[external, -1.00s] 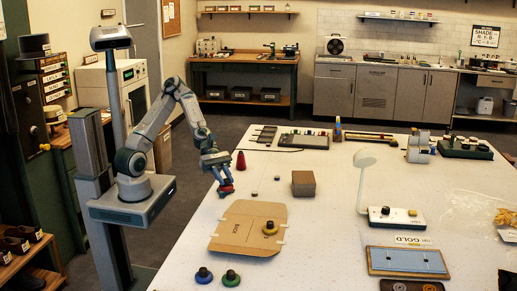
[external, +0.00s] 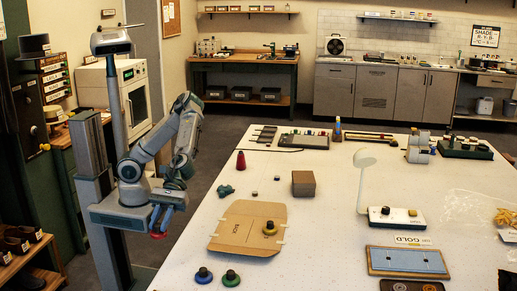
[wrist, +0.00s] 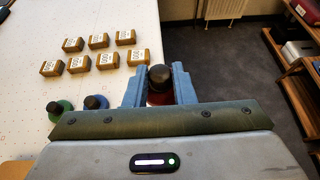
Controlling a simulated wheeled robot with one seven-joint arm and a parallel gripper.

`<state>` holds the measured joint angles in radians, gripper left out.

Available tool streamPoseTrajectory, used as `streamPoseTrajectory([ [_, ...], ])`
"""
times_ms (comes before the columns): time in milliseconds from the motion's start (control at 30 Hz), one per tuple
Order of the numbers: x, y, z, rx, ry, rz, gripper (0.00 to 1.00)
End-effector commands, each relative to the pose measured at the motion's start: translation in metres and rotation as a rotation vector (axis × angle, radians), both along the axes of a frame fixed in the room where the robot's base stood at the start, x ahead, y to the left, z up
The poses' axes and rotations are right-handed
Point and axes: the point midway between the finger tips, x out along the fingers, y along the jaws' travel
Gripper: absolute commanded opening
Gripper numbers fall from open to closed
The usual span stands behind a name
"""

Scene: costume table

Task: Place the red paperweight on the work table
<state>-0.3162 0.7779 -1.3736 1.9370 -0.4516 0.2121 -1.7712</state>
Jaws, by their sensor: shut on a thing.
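The red paperweight has a dark knob (wrist: 160,76) and a red base (wrist: 160,98) in the wrist view. Its red base also shows low in my gripper in the external view (external: 158,236). My gripper (wrist: 158,86) is shut on it, with one blue finger on each side of the knob. In the external view my gripper (external: 166,215) hangs close to my base, off the left side of the white work table (external: 330,210). In the wrist view dark floor lies behind the held paperweight and the table is to its left. The lower part of the base is hidden.
A blue paperweight (external: 203,275) and a green one (external: 231,278) stand at the table's near left corner. A yellow one (external: 270,228) sits on flat cardboard (external: 240,235). A teal object (external: 225,190) and a red cone (external: 240,160) are near the left edge.

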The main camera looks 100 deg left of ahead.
Motion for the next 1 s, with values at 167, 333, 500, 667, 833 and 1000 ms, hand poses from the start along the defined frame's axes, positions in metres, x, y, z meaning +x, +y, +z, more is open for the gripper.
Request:
streamPoseTrajectory([
  [167,-0.033,-0.037,0.000,0.002,-0.010,-0.103,0.00],
  [333,-0.049,-0.052,0.000,0.005,-0.014,-0.151,0.00],
  [500,-0.036,-0.052,-0.008,0.005,-0.011,-0.160,0.00],
  [667,-0.002,-0.044,-0.029,0.004,-0.009,-0.157,0.00],
  [833,0.034,-0.036,-0.050,0.003,-0.009,-0.158,0.00],
  [1000,0.056,-0.030,-0.065,0.003,-0.012,-0.160,0.00],
])
